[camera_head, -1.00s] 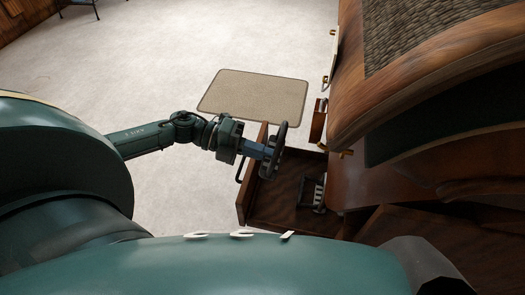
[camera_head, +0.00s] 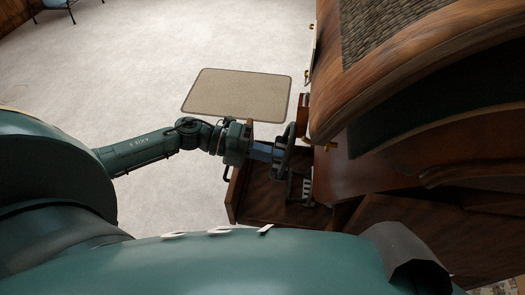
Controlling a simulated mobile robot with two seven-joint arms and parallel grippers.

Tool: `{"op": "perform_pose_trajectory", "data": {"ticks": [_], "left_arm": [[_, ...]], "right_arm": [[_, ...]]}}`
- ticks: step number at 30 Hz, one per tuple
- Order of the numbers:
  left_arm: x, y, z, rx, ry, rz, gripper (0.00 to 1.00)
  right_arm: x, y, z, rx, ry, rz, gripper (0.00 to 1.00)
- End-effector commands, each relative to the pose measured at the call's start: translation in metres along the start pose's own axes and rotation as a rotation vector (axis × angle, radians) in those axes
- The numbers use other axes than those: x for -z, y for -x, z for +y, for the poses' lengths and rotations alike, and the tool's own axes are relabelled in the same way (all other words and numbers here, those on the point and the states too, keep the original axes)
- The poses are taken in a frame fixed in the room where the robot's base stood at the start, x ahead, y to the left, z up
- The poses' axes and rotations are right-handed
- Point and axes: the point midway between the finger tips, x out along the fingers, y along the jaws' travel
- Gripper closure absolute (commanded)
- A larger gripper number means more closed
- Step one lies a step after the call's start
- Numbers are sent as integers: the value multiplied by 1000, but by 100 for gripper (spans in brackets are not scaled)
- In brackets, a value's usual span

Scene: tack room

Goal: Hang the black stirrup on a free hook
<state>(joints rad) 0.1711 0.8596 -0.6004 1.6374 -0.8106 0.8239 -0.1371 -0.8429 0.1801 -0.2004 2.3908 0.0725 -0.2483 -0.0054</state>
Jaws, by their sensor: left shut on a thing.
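My left gripper (camera_head: 264,152) is shut on the black stirrup (camera_head: 288,148), a dark ring-shaped piece seen nearly edge-on. It holds the stirrup above the open drawer, close to the left side of the wooden cabinet. A brass hook (camera_head: 329,147) sticks out at the cabinet's near edge, just right of the stirrup. Another brass piece (camera_head: 310,27) shows farther up the same side. I cannot tell whether the stirrup touches anything. My right gripper is not in view.
The open wooden drawer (camera_head: 262,205) holds a dark item with a pale ribbed tread (camera_head: 307,190). A curved wooden rack (camera_head: 345,100) with dark padding overhangs on the right. A beige mat (camera_head: 238,93) lies on the open pale floor.

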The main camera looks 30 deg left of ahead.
Motion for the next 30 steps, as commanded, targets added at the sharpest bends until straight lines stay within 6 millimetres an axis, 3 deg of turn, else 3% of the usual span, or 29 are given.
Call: {"op": "perform_pose_trajectory", "data": {"ticks": [21,30], "left_arm": [[0,-43,-6,2,1,0,100],[0,-53,-2,1,0,0,100]], "right_arm": [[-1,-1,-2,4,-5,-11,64],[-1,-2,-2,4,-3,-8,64]]}}
